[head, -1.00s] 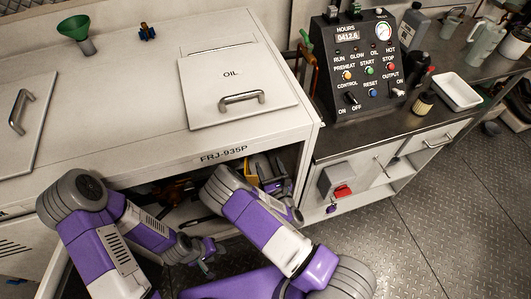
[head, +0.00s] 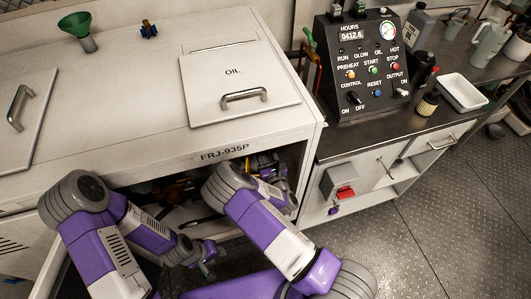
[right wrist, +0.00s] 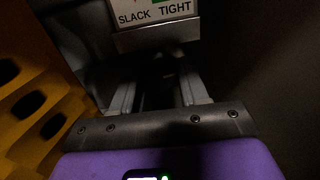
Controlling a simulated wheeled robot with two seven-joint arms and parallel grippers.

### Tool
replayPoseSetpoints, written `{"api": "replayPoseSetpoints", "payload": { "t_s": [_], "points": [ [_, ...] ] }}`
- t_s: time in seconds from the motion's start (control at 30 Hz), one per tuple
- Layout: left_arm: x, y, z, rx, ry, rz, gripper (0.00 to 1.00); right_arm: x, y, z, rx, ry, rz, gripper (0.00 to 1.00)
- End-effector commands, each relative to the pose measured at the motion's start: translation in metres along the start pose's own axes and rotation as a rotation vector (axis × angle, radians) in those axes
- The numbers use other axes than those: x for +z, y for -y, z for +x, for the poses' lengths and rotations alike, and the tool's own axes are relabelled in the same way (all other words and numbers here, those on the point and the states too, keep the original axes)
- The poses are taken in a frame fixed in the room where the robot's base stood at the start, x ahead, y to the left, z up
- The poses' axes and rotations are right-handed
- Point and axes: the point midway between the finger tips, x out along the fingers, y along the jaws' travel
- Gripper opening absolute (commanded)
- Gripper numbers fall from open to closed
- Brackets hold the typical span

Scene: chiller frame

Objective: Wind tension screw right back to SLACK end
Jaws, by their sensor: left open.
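The SLACK / TIGHT label plate (right wrist: 155,12) shows at the top of the right wrist view, cut off by the frame edge, above a grey metal ledge (right wrist: 158,37). My right gripper (right wrist: 158,88) reaches under this ledge, its two fingers apart with a dark gap between them. Its fingertips and the tension screw are lost in shadow, so I cannot tell whether it touches or holds the screw. In the head view my right arm reaches into the open bay under the FRJ-935P edge. My left gripper (head: 207,263) is open and empty in front of the bay.
A yellow perforated part (right wrist: 35,100) stands close on the left of the right gripper. The white cabinet (head: 150,105) with its OIL lid (head: 235,85) overhangs the bay. The control panel (head: 365,65) and a red switch (head: 345,193) are to the right. Open floor (head: 440,220) lies at right.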

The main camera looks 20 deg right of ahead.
Motion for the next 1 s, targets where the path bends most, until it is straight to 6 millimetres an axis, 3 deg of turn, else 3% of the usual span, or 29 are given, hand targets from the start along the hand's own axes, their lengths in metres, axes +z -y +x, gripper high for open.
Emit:
{"api": "replayPoseSetpoints", "payload": {
  "t_s": [0.03,0.13,0.57,1.0],
  "points": [
    [0.0,0.0,0.0,0.0,0.0,0.0,0.43,0.0,0.0,0.0,0.0,-0.001,0.0,0.26],
    [0.0,0.0,0.0,0.0,0.0,0.0,0.43,0.0,0.0,0.0,0.0,-0.001,0.0,0.14],
    [0.001,-0.007,-0.018,0.0,0.0,0.0,0.43,0.002,0.0,-0.001,0.002,-0.004,-0.115,0.14],
    [0.003,-0.022,-0.059,0.0,0.0,0.0,0.43,0.002,0.001,-0.001,0.003,-0.004,-0.502,0.14]
  ]
}}
